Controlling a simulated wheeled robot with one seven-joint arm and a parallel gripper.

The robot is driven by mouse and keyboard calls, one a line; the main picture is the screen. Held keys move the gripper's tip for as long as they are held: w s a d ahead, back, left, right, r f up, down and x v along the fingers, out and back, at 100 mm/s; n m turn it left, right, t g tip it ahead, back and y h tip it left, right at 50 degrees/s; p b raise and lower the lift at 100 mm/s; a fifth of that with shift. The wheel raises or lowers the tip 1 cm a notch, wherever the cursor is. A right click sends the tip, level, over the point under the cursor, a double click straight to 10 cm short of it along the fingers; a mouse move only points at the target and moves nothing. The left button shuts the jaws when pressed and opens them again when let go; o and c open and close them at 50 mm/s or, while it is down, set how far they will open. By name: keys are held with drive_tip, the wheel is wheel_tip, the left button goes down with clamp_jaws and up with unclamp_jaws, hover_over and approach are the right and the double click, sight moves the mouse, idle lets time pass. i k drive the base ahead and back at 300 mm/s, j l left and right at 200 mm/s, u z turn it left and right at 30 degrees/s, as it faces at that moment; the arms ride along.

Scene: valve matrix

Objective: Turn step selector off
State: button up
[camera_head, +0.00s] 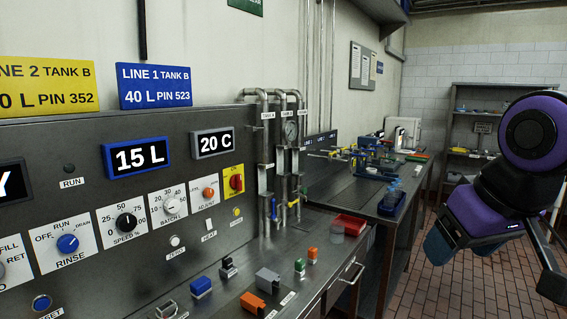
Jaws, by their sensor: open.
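No label that I can read says step selector. A blue rotary knob (68,243) sits on a white plate marked OFF, RUN and DRAIN, with RINSE below it, at the left of the grey panel (215,185). Which mark it points to is too small to tell.
Further panel controls are a black SPEED knob (126,222), a BATCH dial (171,206), an orange adjust knob (208,194) and a red switch on yellow (235,182). A red tray (349,225) lies on the bench. The tiled floor (425,285) is clear.

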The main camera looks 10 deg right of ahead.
sight(67, 243)
drive_tip(key=u, duration=1.25)
